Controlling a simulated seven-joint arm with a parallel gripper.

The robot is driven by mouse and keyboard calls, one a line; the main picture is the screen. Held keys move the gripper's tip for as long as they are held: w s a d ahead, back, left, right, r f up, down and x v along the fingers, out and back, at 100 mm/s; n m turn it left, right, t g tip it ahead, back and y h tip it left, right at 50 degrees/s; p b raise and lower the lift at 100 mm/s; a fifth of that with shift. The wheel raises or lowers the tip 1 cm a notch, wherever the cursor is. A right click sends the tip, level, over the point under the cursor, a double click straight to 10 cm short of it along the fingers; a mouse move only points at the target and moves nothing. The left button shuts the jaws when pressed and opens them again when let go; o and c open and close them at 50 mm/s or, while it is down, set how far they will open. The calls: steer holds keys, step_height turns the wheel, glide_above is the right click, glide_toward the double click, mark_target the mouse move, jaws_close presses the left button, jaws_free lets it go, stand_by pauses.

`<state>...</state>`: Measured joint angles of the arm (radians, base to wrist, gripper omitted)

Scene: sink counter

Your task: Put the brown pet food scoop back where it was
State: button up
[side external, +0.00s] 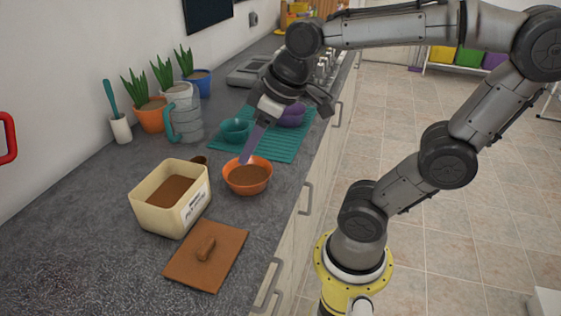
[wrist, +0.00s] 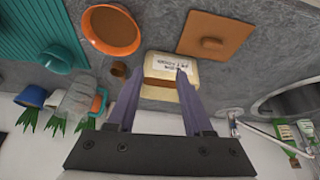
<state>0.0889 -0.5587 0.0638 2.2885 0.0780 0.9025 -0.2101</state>
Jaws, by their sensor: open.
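The brown scoop (side external: 199,160) is mostly hidden behind the cream container in the side view; only a small dark brown part shows. In the wrist view a small brown cup shape, likely the scoop (wrist: 119,70), lies on the counter between the orange bowl and the container. The cream container (side external: 181,218), labelled and holding brown food, stands open; it also shows in the wrist view (wrist: 158,91). The orange bowl (side external: 248,190) holds brown food. My gripper (wrist: 156,72) is open and empty, its purple fingers above the counter near the bowl.
The brown lid (side external: 225,256) lies flat in front of the container. A teal mat (side external: 283,148) with a teal cup and purple items lies behind the bowl. A clear pitcher (side external: 184,112) and several potted plants line the wall. The counter's front left is clear.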

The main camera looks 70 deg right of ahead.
steer(key=s+f+m, duration=0.1)
steer(key=s+f, duration=0.1)
steer(key=s, duration=0.4)
steer(key=shift+a+f, duration=0.3)
steer(key=shift+f, duration=0.05)
stand_by(0.8)
